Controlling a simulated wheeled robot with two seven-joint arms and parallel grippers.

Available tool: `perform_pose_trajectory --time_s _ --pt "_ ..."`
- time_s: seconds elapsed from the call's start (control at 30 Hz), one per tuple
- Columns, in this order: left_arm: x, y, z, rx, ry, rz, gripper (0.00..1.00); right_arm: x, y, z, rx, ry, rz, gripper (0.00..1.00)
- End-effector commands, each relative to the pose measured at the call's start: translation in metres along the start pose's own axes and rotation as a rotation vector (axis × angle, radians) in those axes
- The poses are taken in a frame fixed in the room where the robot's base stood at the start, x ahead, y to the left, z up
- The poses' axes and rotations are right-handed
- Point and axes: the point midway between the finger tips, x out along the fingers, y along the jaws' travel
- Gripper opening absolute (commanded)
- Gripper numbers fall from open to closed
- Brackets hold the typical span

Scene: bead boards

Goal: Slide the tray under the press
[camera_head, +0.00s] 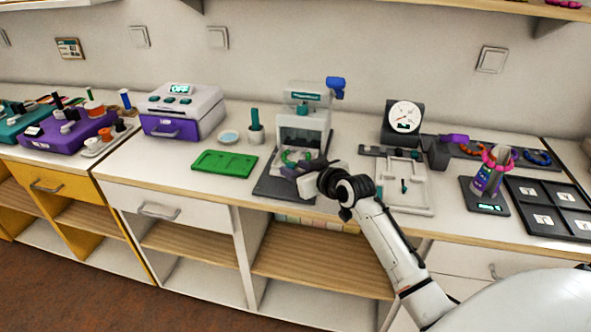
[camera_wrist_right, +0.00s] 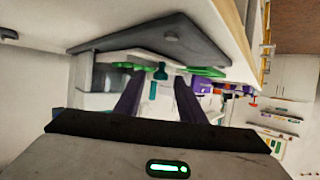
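The white press (camera_head: 303,112) has a blue handle and stands on a dark grey base plate (camera_head: 272,187) that juts out toward the counter's front. A green curved piece (camera_head: 288,157) lies low at the front of the press, partly hidden by my right gripper (camera_head: 303,168). I cannot tell whether it lies on a tray. My right gripper is just in front of the press, over the plate. My left gripper is not in view.
A flat green tray (camera_head: 225,163) lies left of the press. A teal pestle in a cup (camera_head: 255,130) and a white-purple machine (camera_head: 180,110) stand behind it. A pale tray (camera_head: 402,190), a dial gauge (camera_head: 403,120) and a purple jar (camera_head: 489,175) are on the right.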

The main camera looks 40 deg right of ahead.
Motion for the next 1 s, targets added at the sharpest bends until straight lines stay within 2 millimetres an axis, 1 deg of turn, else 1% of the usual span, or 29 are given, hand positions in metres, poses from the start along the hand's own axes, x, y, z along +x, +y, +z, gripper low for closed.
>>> perform_pose_trajectory --time_s 0.1,0.33,0.37,0.5,0.57,0.77,1.0 --pt "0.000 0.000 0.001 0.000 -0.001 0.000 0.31 0.004 -0.001 0.000 0.000 0.000 -0.001 0.36" --pt "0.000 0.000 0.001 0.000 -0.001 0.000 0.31 0.005 -0.001 0.000 0.000 0.000 -0.001 0.36" --pt "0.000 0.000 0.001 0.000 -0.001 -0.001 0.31 0.005 -0.001 0.000 0.000 0.000 -0.001 0.33" --pt "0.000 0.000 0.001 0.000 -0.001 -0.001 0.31 0.005 -0.001 0.000 0.000 -0.001 -0.001 0.09" --pt "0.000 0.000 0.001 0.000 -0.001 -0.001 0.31 0.005 -0.001 0.000 0.000 -0.001 -0.001 0.00" --pt "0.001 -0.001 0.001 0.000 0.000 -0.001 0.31 0.006 0.001 0.000 -0.001 -0.001 0.000 0.00" --pt "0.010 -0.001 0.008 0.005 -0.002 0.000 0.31 0.028 0.024 -0.007 -0.003 -0.001 -0.001 0.00"
